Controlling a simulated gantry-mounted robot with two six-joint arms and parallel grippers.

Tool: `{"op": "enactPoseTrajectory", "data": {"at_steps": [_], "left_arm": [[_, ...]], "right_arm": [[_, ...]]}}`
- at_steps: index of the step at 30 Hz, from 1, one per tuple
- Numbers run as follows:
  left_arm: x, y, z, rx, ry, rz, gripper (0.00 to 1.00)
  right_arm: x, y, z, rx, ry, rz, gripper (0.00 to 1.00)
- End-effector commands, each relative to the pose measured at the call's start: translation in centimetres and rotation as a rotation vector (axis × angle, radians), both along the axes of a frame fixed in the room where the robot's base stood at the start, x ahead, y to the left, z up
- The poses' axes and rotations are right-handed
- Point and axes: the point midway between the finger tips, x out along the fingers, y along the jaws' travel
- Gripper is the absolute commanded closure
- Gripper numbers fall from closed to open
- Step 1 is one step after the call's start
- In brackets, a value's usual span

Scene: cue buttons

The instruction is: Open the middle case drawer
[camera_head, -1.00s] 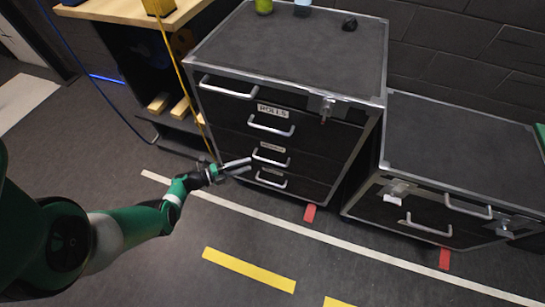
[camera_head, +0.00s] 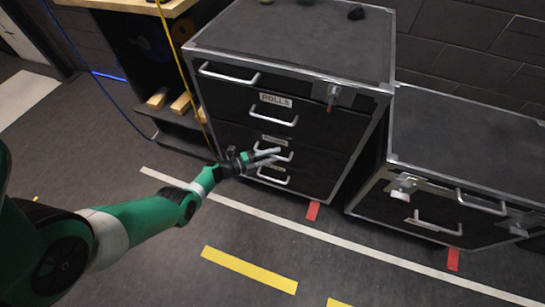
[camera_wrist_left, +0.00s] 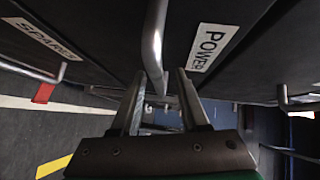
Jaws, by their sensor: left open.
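The black case (camera_head: 335,140) with metal edges has several stacked drawers with silver bar handles. The drawer below the one labelled ROLLS has a handle (camera_head: 289,156) partly covered by my left gripper (camera_head: 278,157). In the left wrist view a drawer with a POWER label (camera_wrist_left: 210,47) shows close up, its handle (camera_wrist_left: 153,40) running down between the fingertips of my left gripper (camera_wrist_left: 161,76). The fingers are open, one on each side of the bar, with gaps showing; contact cannot be told. The drawer fronts look flush. My right gripper is not in view.
The ROLLS drawer handle (camera_head: 274,117) is above and the bottom drawer handle (camera_head: 272,177) below. A lower black case (camera_head: 455,150) stands on the right. A wooden-topped bench (camera_head: 165,8) stands on the left. The floor in front is clear, with painted lines.

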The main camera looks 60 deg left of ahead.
Motion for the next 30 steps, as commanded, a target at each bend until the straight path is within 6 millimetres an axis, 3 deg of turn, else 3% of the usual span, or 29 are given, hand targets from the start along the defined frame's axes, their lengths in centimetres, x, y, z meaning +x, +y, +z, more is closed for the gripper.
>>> {"op": "enactPoseTrajectory", "data": {"at_steps": [3,11,30], "left_arm": [[-0.03,-0.01,0.03,0.0,0.0,0.0,0.55],[-0.05,-0.01,0.03,0.0,0.0,0.0,1.0],[-0.04,0.0,0.1,0.001,-0.001,-0.001,1.0]], "right_arm": [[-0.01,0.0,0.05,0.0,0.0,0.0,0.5],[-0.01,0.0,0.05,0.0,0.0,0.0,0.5],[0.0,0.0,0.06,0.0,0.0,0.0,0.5]]}}
